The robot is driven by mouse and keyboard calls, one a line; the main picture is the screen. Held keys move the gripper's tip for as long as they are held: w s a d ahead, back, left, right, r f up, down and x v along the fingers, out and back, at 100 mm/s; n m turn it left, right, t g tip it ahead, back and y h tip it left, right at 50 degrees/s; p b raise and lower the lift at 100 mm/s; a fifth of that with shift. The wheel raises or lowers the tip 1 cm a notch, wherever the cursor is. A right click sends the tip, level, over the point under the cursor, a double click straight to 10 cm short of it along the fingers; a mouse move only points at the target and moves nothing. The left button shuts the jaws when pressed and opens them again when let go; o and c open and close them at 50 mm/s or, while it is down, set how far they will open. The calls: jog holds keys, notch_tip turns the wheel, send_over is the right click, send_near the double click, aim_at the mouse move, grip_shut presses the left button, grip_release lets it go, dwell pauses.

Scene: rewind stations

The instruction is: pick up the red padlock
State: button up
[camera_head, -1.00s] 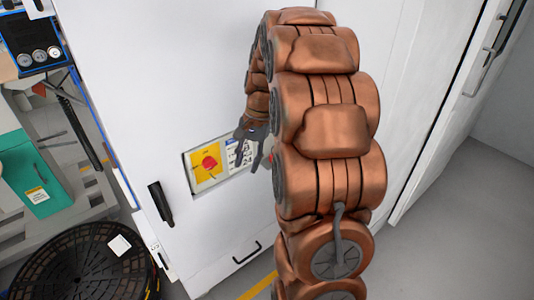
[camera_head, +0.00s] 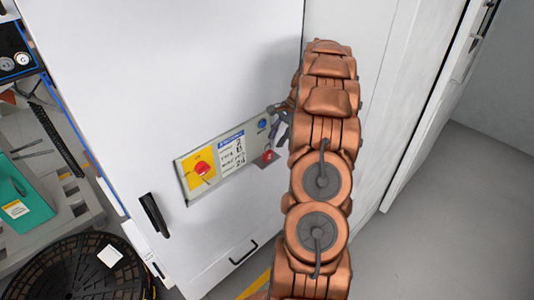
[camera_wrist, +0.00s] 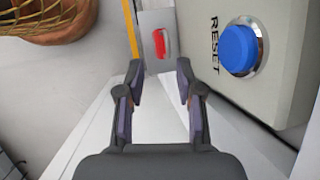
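The red padlock (camera_head: 268,155) shows small at the lower right corner of the control panel (camera_head: 226,147) on the white cabinet. In the wrist view the red padlock (camera_wrist: 159,43) rests against a small light grey surface, just beyond the fingertips and roughly midway between them. My gripper (camera_wrist: 160,70) is open, with nothing between its fingers. In the head view my gripper (camera_head: 278,124) is at the panel's right end, slightly above the padlock and partly hidden by my arm. I cannot make out the padlock's shackle.
The panel has a blue RESET button (camera_wrist: 238,49), close to the right finger in the wrist view, and a red knob on a yellow plate (camera_head: 201,169). A black cabinet handle (camera_head: 154,215) sticks out at left. A black round reel (camera_head: 72,272) stands lower left. Floor at right is clear.

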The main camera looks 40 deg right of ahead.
aim_at(267, 153)
jog(key=shift+w+a+f+p, duration=0.2)
jog(key=shift+a+f+p, duration=0.05)
jog(key=shift+a+f, duration=0.25)
jog(key=shift+w+a+f+p, duration=0.25)
jog(key=shift+a+f, duration=0.15)
jog(key=shift+f, duration=0.15)
jog(key=p+x, duration=0.1)
jog(key=x, duration=0.2)
jog(key=shift+a+f, duration=0.15)
jog(key=shift+f, duration=0.3)
grip_shut()
